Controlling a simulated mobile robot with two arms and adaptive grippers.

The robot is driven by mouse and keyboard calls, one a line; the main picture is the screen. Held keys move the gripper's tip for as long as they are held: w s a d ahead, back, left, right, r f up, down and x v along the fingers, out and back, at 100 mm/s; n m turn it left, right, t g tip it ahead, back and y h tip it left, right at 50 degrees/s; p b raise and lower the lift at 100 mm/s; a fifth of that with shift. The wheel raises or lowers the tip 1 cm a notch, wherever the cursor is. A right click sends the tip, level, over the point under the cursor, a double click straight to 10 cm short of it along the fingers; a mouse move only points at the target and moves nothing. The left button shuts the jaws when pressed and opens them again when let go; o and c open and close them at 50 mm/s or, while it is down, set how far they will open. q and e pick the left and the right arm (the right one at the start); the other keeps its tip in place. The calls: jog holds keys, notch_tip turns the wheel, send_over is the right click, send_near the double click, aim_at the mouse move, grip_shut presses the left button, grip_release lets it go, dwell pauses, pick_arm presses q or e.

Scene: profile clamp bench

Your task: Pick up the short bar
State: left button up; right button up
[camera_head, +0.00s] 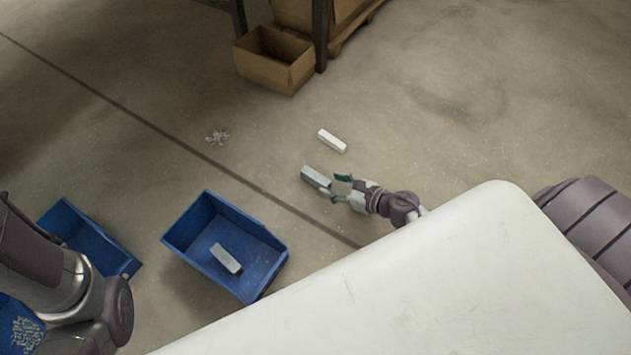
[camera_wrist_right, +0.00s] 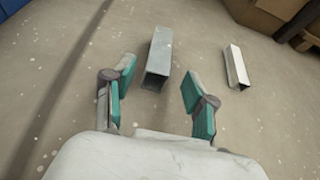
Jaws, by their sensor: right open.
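A grey square bar (camera_head: 316,177) lies on the floor just beyond my right gripper (camera_head: 340,188). In the right wrist view this grey bar (camera_wrist_right: 158,58) has its near end between the spread fingertips of my right gripper (camera_wrist_right: 156,80), with gaps on both sides. That gripper is open and holds nothing. A white bar (camera_head: 332,141) lies apart on the floor farther back; it also shows in the right wrist view (camera_wrist_right: 237,67), to the right. Another grey bar (camera_head: 226,259) lies in a blue bin. I cannot tell for sure which is the short bar. My left gripper is out of sight.
The blue bin (camera_head: 190,217) stands left of my right gripper, with a second blue bin (camera_head: 118,266) farther left. A cardboard box (camera_head: 265,72) stands at the back near a dark post. Small metal pieces (camera_head: 217,137) lie on the floor. The floor around the bars is clear.

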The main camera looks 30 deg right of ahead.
aim_at(318, 179)
jog(key=b+x, duration=0.2)
jog(key=x, duration=0.3)
jog(key=shift+a+r, duration=0.1)
jog(key=shift+a, duration=0.05)
jog(key=shift+w+a, duration=0.15)
jog(key=shift+w, duration=0.15)
grip_shut()
